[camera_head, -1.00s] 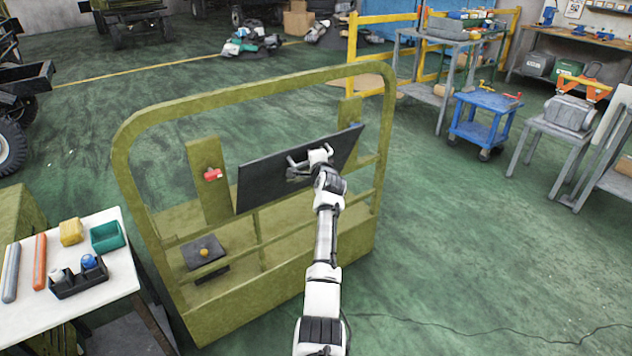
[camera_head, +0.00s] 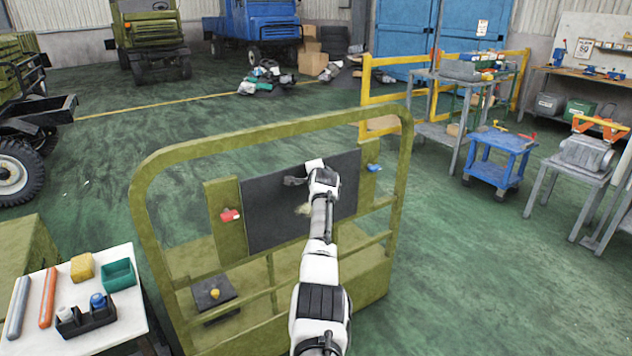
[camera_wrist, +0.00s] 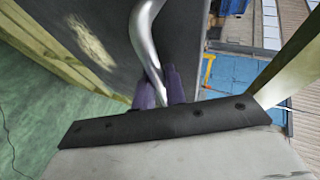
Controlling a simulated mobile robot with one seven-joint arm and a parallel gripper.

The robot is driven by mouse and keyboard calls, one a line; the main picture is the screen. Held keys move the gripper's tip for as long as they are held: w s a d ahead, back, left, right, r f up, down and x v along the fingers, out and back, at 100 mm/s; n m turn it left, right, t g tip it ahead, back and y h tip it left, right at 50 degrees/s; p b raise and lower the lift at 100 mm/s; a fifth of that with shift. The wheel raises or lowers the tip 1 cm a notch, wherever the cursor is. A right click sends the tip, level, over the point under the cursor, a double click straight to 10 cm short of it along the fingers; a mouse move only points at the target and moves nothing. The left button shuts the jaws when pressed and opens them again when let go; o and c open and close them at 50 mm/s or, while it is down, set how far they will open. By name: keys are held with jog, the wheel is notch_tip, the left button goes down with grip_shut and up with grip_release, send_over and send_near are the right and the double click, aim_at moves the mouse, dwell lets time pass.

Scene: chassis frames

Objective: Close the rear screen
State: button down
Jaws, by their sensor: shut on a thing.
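The rear screen is a flat dark panel (camera_head: 272,212) in an olive frame (camera_head: 270,128). It stands between two olive posts and looks about in line with them; whether it touches them I cannot tell. A red latch piece (camera_head: 231,215) sits on the left post and a blue one (camera_head: 374,168) on the right post. My gripper (camera_head: 296,180) is at the upper middle of the screen, partly hidden by my wrist. In the wrist view, its purple fingers (camera_wrist: 158,88) are shut on a curved silver handle (camera_wrist: 143,35) on the panel's face.
A white table (camera_head: 30,335) with tools, a sponge and a green bin stands at the left. A dark pad with a yellow knob (camera_head: 214,293) is low in the frame. A blue cart (camera_head: 495,160) stands to the right. Open green floor lies right of the frame.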

jog(key=shift+w+a+r, duration=0.15)
jog(key=shift+w+r, duration=0.05)
jog(key=shift+r, duration=0.3)
jog(key=c, duration=1.5)
grip_release()
jog(key=shift+o, duration=0.2)
jog(key=b+v, duration=0.2)
jog(key=v, duration=1.1)
jog(key=shift+s+b, duration=0.35)
jog(key=shift+b, duration=0.05)
